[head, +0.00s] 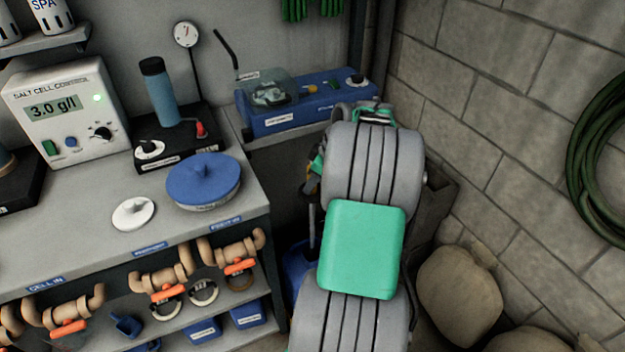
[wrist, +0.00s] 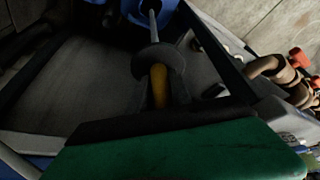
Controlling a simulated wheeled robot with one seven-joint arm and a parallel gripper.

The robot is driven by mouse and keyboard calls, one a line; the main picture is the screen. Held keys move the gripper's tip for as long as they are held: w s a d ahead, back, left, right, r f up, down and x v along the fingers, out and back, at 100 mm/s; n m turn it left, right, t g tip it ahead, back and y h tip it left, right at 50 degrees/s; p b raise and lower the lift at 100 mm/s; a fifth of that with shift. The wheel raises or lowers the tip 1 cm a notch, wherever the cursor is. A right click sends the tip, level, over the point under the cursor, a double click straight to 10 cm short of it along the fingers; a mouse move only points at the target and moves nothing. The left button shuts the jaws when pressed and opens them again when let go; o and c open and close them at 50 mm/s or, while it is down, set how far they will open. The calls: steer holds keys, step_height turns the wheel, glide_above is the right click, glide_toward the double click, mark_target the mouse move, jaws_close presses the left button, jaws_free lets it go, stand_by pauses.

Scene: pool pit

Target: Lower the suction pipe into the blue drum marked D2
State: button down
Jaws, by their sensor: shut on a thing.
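The suction pipe shows in the wrist view as a thin pale rod (wrist: 154,27) with a dark round collar and a yellow grip (wrist: 159,88). My gripper (wrist: 160,98) is shut on the yellow grip; its dark fingers are hard to make out. The rod's far end overlaps a blue drum (wrist: 132,10) at the top edge. I cannot tell whether the end is inside the drum or over it. In the head view, a blue drum (head: 295,268) stands low between bench and arm, with a grey rod (head: 311,222) above it. No D2 mark is readable, and my arm hides the gripper.
The grey bench (head: 100,245) is close on the left, with a blue-lidded pot (head: 203,182) and a salt cell control box (head: 65,112). A blue unit (head: 300,105) stands behind. Sacks (head: 458,295) lie on the right by the block wall (head: 520,130).

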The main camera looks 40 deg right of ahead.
mark_target(313, 247)
steer(key=shift+f+b, duration=10.05)
steer(key=shift+f, duration=5.05)
steer(key=c, duration=1.4)
jaws_free()
steer(key=o, duration=0.3)
steer(key=p+v, duration=0.2)
steer(key=v, duration=0.5)
steer(key=shift+s+r, duration=0.15)
steer(key=shift+r, duration=0.2)
steer(key=shift+d, duration=0.1)
